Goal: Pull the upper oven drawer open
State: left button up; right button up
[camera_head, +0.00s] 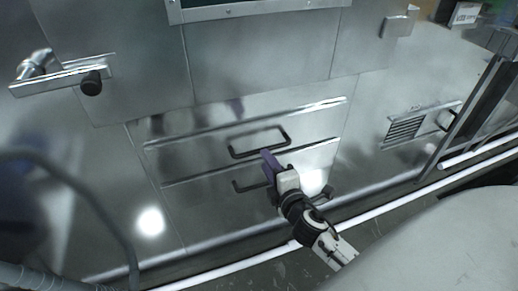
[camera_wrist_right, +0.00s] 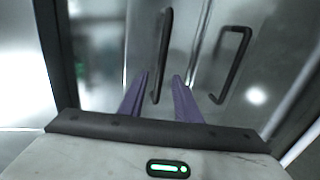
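The upper oven drawer (camera_head: 190,150) is a steel front with a bright top lip and looks closed in the head view. Its dark bar handle (camera_head: 258,140) sits near the middle. My right gripper (camera_head: 266,153) reaches up from below, with its purple fingers at the handle's lower bar. In the right wrist view the two fingers (camera_wrist_right: 160,82) are apart, and the left one of two dark handles (camera_wrist_right: 163,45), which seems to be the upper drawer's, lies in line with the gap between them. I cannot tell whether they touch it. My left gripper is out of view.
A lower drawer (camera_head: 205,200) with a similar handle (camera_head: 240,187) is just below, partly hidden by my right gripper. A large lever latch (camera_head: 65,75) is at upper left, and a vent grille (camera_head: 404,129) at right. White pipes (camera_head: 460,165) run along the floor.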

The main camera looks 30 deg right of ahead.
jog(key=x, duration=0.7)
jog(key=shift+w, duration=0.25)
grip_shut()
